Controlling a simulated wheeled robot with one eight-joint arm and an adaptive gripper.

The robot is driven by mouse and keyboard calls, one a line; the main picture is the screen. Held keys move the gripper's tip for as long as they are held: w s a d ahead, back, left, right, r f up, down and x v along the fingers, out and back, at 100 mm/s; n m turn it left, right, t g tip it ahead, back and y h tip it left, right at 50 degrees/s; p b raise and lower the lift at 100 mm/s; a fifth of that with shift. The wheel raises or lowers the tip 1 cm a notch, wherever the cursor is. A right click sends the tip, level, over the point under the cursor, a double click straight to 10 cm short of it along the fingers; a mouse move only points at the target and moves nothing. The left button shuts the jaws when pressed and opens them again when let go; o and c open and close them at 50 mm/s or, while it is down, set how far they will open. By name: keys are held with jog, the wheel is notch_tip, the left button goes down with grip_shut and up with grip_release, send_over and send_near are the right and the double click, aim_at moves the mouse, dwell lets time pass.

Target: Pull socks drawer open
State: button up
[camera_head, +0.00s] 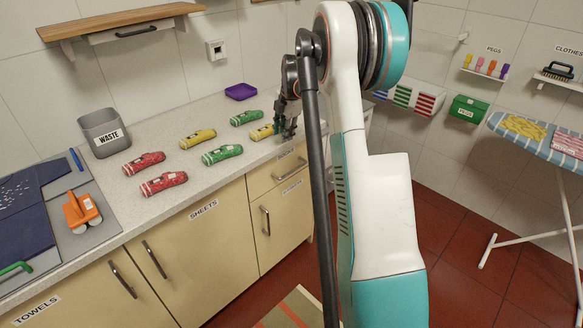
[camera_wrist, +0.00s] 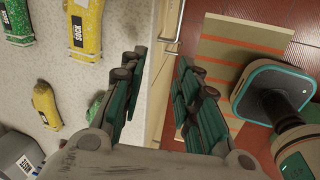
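The socks drawer (camera_head: 262,181) is the upper narrow drawer in the beige cabinet under the counter, below a small, hard-to-read label. Its front looks flush with the cabinet, so it appears shut. Its dark bar handle (camera_head: 290,168) shows in the head view. A bar handle also shows at the top of the wrist view (camera_wrist: 179,28), beyond my fingertips. My gripper (camera_head: 286,126) is over the counter's front edge, above the drawer. In the wrist view my gripper (camera_wrist: 161,62) has its fingers spread, with the counter edge between them and nothing held.
Several rolled socks, red, yellow and green (camera_head: 222,154), lie on the counter (camera_head: 215,105) left of my gripper. A yellow roll (camera_head: 261,132) is close beside it. A grey waste bin (camera_head: 103,133) stands farther left. An ironing board (camera_head: 540,140) is at right.

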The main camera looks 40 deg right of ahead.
jog(key=n, duration=0.1)
send_near(295, 169)
jog(key=b+x, duration=0.4)
jog(key=x, duration=0.4)
jog(key=shift+r+b, duration=0.1)
jog(key=shift+b, duration=0.3)
grip_shut()
